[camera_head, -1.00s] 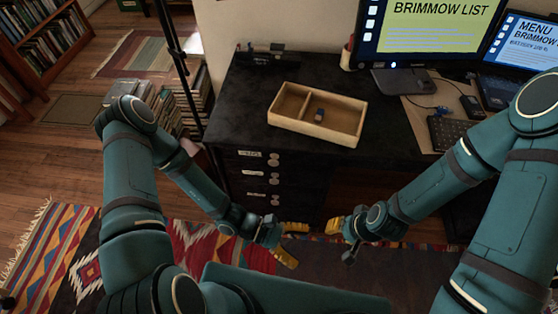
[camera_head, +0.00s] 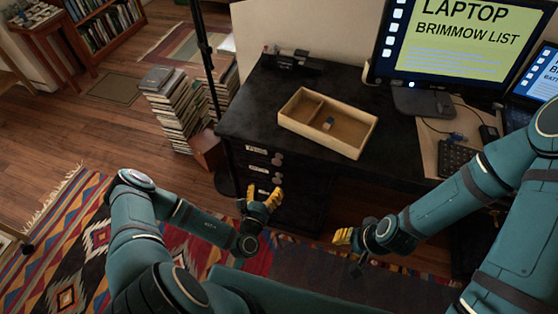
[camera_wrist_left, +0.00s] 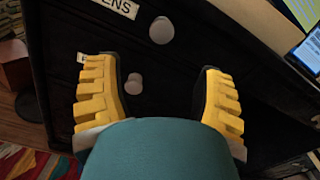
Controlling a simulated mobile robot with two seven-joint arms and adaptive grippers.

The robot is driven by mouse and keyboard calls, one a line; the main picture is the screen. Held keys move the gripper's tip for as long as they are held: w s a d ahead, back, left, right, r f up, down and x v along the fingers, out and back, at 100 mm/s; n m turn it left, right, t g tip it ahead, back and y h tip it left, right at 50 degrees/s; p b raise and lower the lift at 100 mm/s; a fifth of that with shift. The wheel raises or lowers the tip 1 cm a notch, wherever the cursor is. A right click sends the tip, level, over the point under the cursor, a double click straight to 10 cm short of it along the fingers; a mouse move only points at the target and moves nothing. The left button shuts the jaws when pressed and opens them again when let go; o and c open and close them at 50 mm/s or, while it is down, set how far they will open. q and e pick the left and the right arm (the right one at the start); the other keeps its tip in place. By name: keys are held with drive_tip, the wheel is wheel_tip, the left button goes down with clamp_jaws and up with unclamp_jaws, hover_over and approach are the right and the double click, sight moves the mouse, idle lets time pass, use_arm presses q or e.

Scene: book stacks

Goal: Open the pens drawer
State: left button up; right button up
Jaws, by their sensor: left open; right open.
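In the head view, the black desk's drawer stack (camera_head: 262,168) shows small labels and round knobs, too small to read. My left gripper (camera_head: 264,196) is open and empty in front of the drawers. In the left wrist view its yellow fingers (camera_wrist_left: 155,95) are spread, with the pens knob beyond and above them. My right gripper (camera_head: 342,238) is open and empty, in front of the desk further right.
Another knob (camera_wrist_left: 134,84) sits below the pens knob, between the fingers in view. A monitor (camera_head: 450,40) stands behind. Book stacks (camera_head: 175,110) and a dark pole (camera_head: 207,70) are left of the desk.

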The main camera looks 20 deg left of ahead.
sight(277, 164)
use_arm(q)
drive_tip(key=w+b, duration=0.1)
drive_tip(key=w, duration=0.7)
drive_tip(key=w+b, duration=0.1)
drive_tip(key=w, duration=0.3)
drive_tip(key=shift+w+d+b, duration=0.25)
drive_tip(key=shift+w+b, duration=0.05)
drive_tip(key=shift+w, duration=0.05)
